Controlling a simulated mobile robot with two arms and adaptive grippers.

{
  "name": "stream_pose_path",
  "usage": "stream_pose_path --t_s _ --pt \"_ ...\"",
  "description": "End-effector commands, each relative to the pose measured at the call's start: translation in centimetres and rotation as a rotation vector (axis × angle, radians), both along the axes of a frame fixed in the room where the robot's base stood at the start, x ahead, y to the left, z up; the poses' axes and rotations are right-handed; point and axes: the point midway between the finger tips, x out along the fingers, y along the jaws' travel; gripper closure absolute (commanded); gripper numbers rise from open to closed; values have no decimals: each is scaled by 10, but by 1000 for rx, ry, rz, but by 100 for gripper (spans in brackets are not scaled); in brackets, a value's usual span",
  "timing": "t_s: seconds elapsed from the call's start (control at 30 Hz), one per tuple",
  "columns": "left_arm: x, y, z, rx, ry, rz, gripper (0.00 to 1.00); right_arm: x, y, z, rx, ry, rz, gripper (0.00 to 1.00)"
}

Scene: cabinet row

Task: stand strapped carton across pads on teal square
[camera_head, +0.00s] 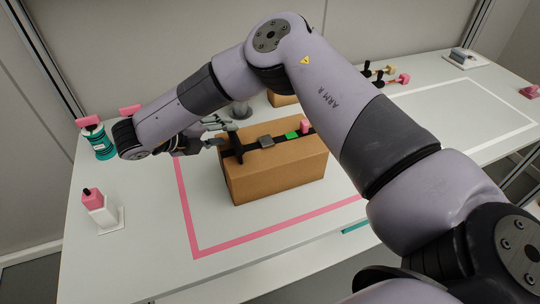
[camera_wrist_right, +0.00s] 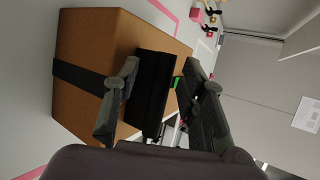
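The strapped carton (camera_head: 280,175) is a brown box with a black strap, lying on the white table inside a pink outline. A grey buckle (camera_head: 266,142), a green patch (camera_head: 292,135) and a small pink piece (camera_head: 305,127) sit along its top. My right gripper (camera_head: 215,133) is at the carton's left end in the head view. In the right wrist view, its fingers (camera_wrist_right: 160,85) stand apart on either side of a black upright part (camera_wrist_right: 153,85) at the carton (camera_wrist_right: 95,60); firm contact is not clear. A short teal strip (camera_head: 356,227) shows at the front; no whole teal square shows. My left gripper is not visible.
The pink outline (camera_head: 194,235) surrounds the carton. A teal-banded cylinder (camera_head: 103,146) and a white block with a pink top (camera_head: 101,209) stand at left. Pink-tipped tools (camera_head: 390,79) lie behind. A white-outlined area (camera_head: 480,112) at right looks clear. My right arm hides the middle.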

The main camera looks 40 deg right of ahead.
Motion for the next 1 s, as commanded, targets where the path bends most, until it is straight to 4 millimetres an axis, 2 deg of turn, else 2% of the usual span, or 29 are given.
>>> stream_pose_path --t_s 0.1,0.3,0.87,1.0 --pt "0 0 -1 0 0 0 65 2 -9 -6 0 1 1 62" --pt "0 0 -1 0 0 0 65 2 -9 -6 0 0 1 62" --pt "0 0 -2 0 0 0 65 1 -8 -8 3 3 2 100" --pt "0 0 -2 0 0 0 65 1 -7 -9 4 5 4 100"
